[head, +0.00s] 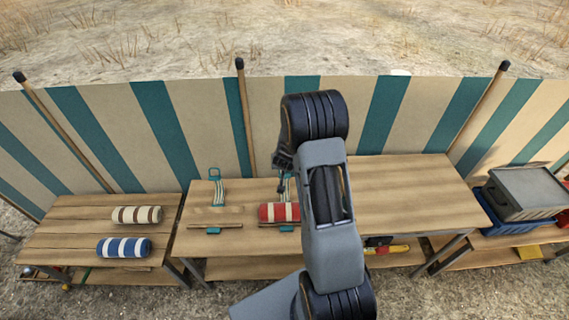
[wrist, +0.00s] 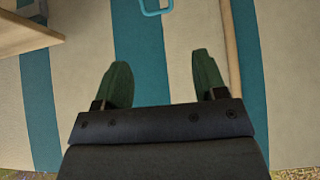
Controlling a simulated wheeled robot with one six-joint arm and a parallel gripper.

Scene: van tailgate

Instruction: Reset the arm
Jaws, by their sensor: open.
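My arm rises from the bottom of the head view and bends over the middle table. My gripper (head: 284,160) is partly hidden behind the arm there, close above the red striped roll (head: 279,212). I cannot tell in that view how far above the table it is. In the wrist view my gripper (wrist: 164,85) shows two green fingers spread apart with nothing between them. Beyond the fingers is the striped cloth screen (wrist: 285,80).
The middle table (head: 410,200) has bare wood at right. A brown striped roll (head: 136,214) and a blue striped roll (head: 124,247) lie on the left table (head: 60,236). A grey lidded box (head: 527,190) stands at right. A wooden post (head: 243,115) supports the screen.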

